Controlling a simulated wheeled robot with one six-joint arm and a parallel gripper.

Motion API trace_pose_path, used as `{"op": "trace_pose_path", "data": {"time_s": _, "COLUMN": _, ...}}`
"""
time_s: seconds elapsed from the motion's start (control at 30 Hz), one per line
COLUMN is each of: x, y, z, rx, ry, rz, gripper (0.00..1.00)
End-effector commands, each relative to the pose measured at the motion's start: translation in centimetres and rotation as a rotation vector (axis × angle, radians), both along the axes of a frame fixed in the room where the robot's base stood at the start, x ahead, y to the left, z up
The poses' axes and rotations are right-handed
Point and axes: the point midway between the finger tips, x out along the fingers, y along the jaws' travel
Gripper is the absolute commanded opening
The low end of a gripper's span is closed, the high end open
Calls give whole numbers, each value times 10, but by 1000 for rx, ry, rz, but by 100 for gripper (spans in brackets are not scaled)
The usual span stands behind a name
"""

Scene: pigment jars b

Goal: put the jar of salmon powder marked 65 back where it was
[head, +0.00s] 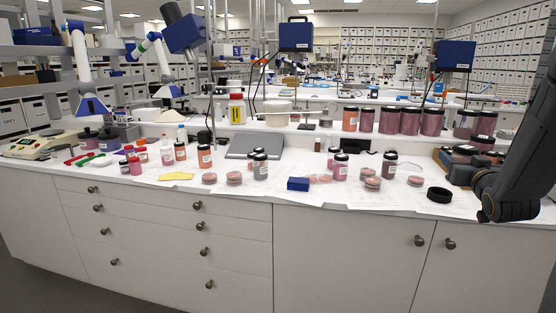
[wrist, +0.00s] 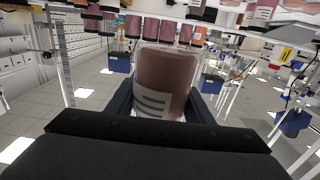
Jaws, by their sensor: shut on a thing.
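In the wrist view, which looks upside down, my gripper (wrist: 163,98) is shut on a jar of dull salmon-pink powder (wrist: 168,62). The jar has a white label with dark print, too unclear to read. One dark finger is on each side of it, and its lower part in the picture is hidden by the gripper body. In the head view my arm comes in at the right edge; my gripper and the held jar cannot be made out there.
Large dark-lidded jars, orange (head: 350,119) to dark pink (head: 410,121), stand in a row on the raised shelf, with a gap right of the middle. Small jars (head: 341,167), dishes (head: 234,178), a blue box (head: 298,184) and a black ring (head: 440,195) crowd the white counter (head: 300,201).

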Motion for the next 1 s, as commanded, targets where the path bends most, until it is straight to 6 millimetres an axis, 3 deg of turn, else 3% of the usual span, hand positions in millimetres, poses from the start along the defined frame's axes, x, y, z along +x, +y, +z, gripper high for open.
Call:
{"op": "trace_pose_path", "data": {"time_s": 0.17, "x": 21, "y": 45, "z": -27, "rx": 2, "ry": 3, "rz": 46, "gripper": 20}}
{"op": "trace_pose_path", "data": {"time_s": 0.27, "x": 33, "y": 81, "z": -48, "rx": 2, "ry": 6, "rz": 79, "gripper": 20}}
{"op": "trace_pose_path", "data": {"time_s": 0.47, "x": 51, "y": 173, "z": -102, "rx": 2, "ry": 6, "rz": 148, "gripper": 20}}
{"op": "trace_pose_path", "data": {"time_s": 0.6, "x": 50, "y": 235, "z": -138, "rx": 2, "ry": 6, "rz": 188, "gripper": 20}}
{"op": "trace_pose_path", "data": {"time_s": 0.7, "x": 45, "y": 270, "z": -159, "rx": 0, "ry": 5, "rz": 209, "gripper": 20}}
{"op": "trace_pose_path", "data": {"time_s": 0.83, "x": 38, "y": 303, "z": -178, "rx": 0, "ry": 3, "rz": 227, "gripper": 20}}
{"op": "trace_pose_path", "data": {"time_s": 1.0, "x": 31, "y": 322, "z": -191, "rx": -1, "ry": 0, "rz": 237, "gripper": 20}}
